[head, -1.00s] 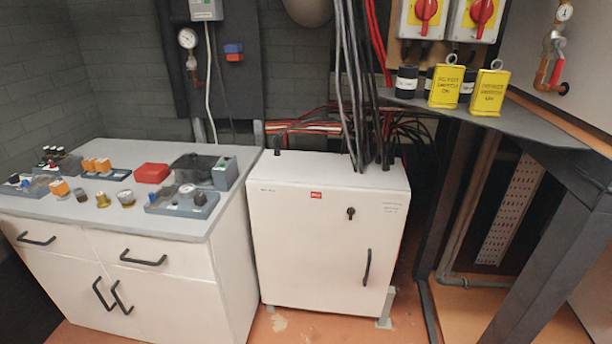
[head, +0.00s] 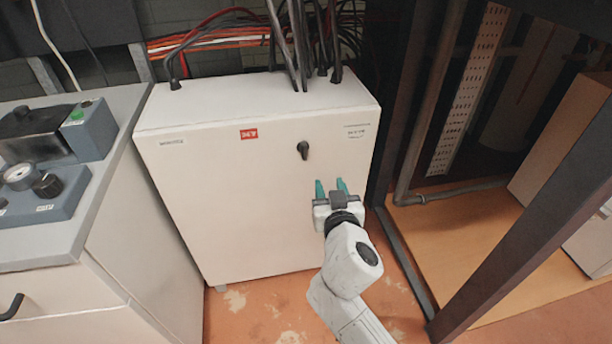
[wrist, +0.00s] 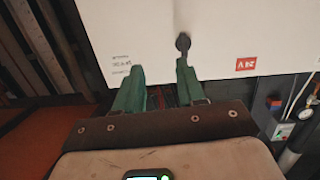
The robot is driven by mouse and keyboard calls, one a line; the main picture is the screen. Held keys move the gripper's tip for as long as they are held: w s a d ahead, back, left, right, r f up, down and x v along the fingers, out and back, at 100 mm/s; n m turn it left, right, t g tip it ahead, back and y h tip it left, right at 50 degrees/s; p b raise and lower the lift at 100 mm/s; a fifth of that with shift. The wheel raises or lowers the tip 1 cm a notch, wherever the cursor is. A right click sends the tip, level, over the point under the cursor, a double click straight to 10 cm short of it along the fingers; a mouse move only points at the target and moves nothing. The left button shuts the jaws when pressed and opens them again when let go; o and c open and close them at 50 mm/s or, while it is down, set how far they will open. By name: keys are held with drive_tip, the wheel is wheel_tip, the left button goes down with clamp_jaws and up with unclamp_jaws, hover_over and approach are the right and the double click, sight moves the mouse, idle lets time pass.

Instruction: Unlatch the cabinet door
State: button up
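The white cabinet (head: 215,200) stands on the floor with its door shut. A small black latch knob (head: 303,150) sits on the upper right of its front. My gripper (head: 331,186) is in front of the door, below and slightly right of the latch knob, with its two green fingers apart and nothing between them. In the wrist view my gripper (wrist: 158,72) points at the cabinet (wrist: 130,28), and the latch knob (wrist: 183,42) shows just beyond the tip of the right finger. I cannot tell whether they touch. The door's pull handle is hidden behind my arm.
A grey-topped workbench (head: 105,190) with instruments stands close on the left. Cables (head: 290,45) rise from the cabinet top. A dark metal frame post (head: 525,220) stands on the right. Some floor (head: 265,305) is clear in front.

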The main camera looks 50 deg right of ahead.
sight(305, 153)
drive_tip(key=w+d, duration=0.1)
drive_tip(key=w, duration=0.3)
drive_tip(key=w+d+t, duration=0.1)
drive_tip(key=w+d, duration=0.1)
drive_tip(key=w, duration=0.2)
drive_tip(key=w+d+t, duration=0.1)
drive_tip(key=w, duration=0.3)
drive_tip(key=shift+d+r+n, duration=0.2)
drive_tip(key=shift+d+n, duration=0.05)
drive_tip(key=shift+n, duration=0.15)
drive_tip(key=shift+c, duration=0.4)
clamp_jaws()
